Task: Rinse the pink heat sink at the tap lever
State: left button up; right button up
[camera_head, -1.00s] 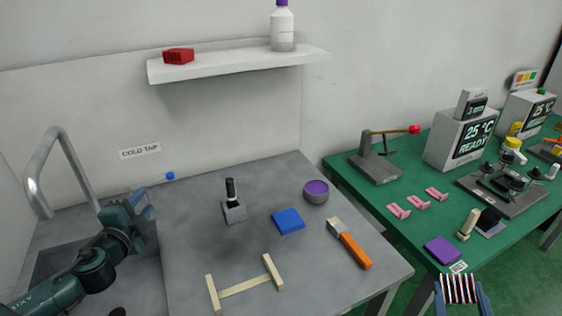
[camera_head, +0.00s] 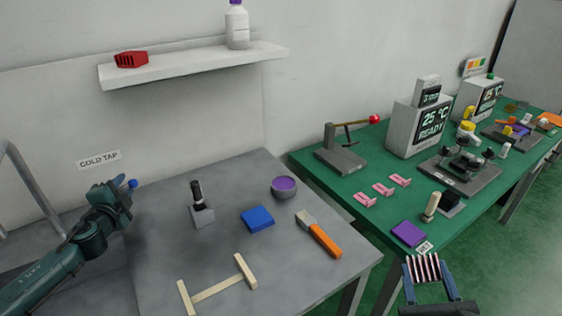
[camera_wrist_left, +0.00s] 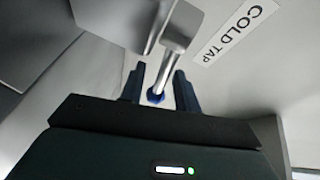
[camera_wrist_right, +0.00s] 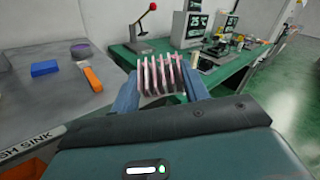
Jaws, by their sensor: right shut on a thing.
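The tap lever ends in a blue knob (camera_head: 132,184) below the COLD TAP label (camera_head: 99,160). My left gripper (camera_head: 123,189) is at the knob. In the left wrist view the metal lever (camera_wrist_left: 178,35) runs down to the blue knob (camera_wrist_left: 155,96), which lies between the two open fingers (camera_wrist_left: 158,90); I cannot tell whether they touch it. The pink heat sink (camera_head: 424,268), with pale pink fins and dark gaps, is held in my right gripper (camera_head: 426,272), in front of the green table. It also shows between the fingers in the right wrist view (camera_wrist_right: 160,76).
The tap's metal spout (camera_head: 30,185) is partly cut off at the left. The grey counter (camera_head: 165,250) holds a blue block (camera_head: 257,219), an orange-handled tool (camera_head: 320,235) and a wooden frame (camera_head: 220,289). The green table (camera_head: 365,220) stands right, with several fixtures. Open floor lies beyond it.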

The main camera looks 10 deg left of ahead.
pick_arm(q)
jog(key=shift+c, duration=0.3)
grip_shut()
dwell(0.3)
